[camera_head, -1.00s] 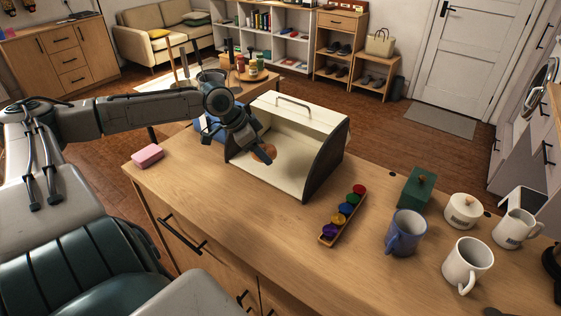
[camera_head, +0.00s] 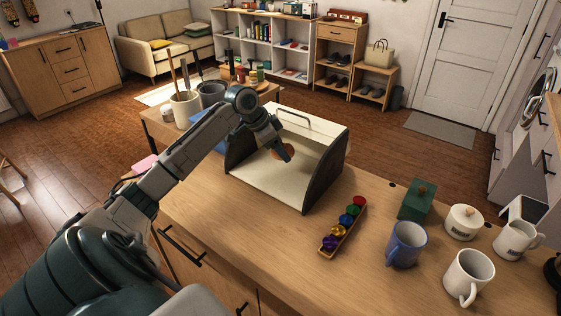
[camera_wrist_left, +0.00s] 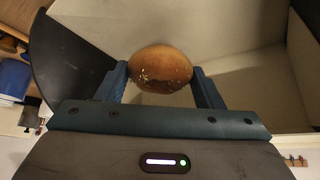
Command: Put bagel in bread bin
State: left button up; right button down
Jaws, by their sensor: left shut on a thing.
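The bread bin (camera_head: 263,184) stands open on the wooden counter, cream inside with dark side panels and a handle on its raised lid. My left gripper (camera_head: 283,156) reaches into its opening from the left. In the left wrist view the left gripper (camera_wrist_left: 160,85) is shut on the brown bagel (camera_wrist_left: 160,62), with a finger on each side of it. The bagel (camera_head: 276,153) is partly hidden by the gripper in the head view. It is held within the bin's opening, and I cannot tell whether it touches the floor of the bin. My right gripper is out of view.
A wooden tray of coloured pods (camera_head: 344,229) lies right of the bin. A blue mug (camera_head: 405,246), white mugs, a white lidded jar (camera_head: 464,223) and a green box (camera_head: 417,201) stand further right. A pink block (camera_head: 145,163) is partly behind my left arm.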

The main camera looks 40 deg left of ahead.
aim_at(286, 171)
pick_arm(q)
jog(key=shift+s+f, duration=0.15)
jog(key=shift+f, duration=0.5)
jog(key=shift+s+f, duration=0.15)
jog(key=shift+f, duration=0.45)
notch_tip(286, 171, down, 4)
jog(key=shift+w+r+p, duration=0.15)
jog(key=shift+r+p, duration=0.1)
jog(key=shift+p, duration=0.6)
jog(key=shift+w+p, duration=0.3)
jog(key=shift+w, duration=0.05)
jog(key=shift+f, duration=0.25)
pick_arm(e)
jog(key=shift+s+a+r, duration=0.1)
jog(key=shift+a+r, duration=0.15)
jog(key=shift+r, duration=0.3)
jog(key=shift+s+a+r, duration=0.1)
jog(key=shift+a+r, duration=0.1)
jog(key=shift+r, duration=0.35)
pick_arm(q)
jog(key=shift+a+f, duration=0.1)
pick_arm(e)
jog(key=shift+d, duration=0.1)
pick_arm(q)
jog(key=o, duration=0.6)
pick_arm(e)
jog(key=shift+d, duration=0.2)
